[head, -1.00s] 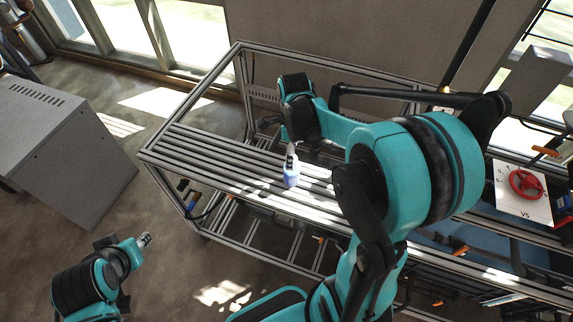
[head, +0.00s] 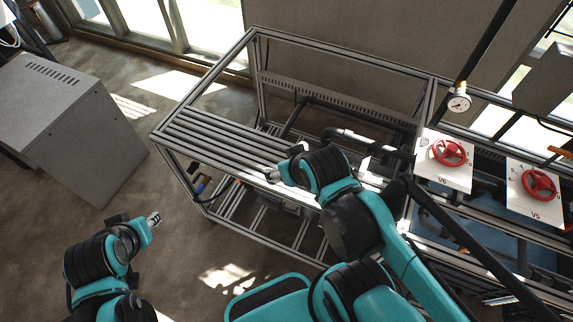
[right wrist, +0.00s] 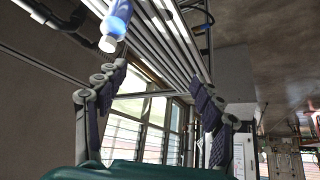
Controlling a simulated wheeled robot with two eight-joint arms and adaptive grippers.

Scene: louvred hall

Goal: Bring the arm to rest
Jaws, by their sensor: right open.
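My right arm reaches up from the bottom right in the head view, folded over the front edge of the slatted bench (head: 215,140). My right gripper (head: 273,175) is at that edge and small there. In the right wrist view the right gripper (right wrist: 157,78) has its two fingers wide apart with nothing between them. A blue bottle with a white cap (right wrist: 117,22) stands clear of the fingers at the top of that view.
Valve panels V6 (head: 443,180) and V5 (head: 535,207) with red handwheels are right of the arm. A gauge (head: 459,103) stands behind them. Pipes run across the frame's middle. A grey cabinet (head: 75,150) is at left, with free floor between it and the bench.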

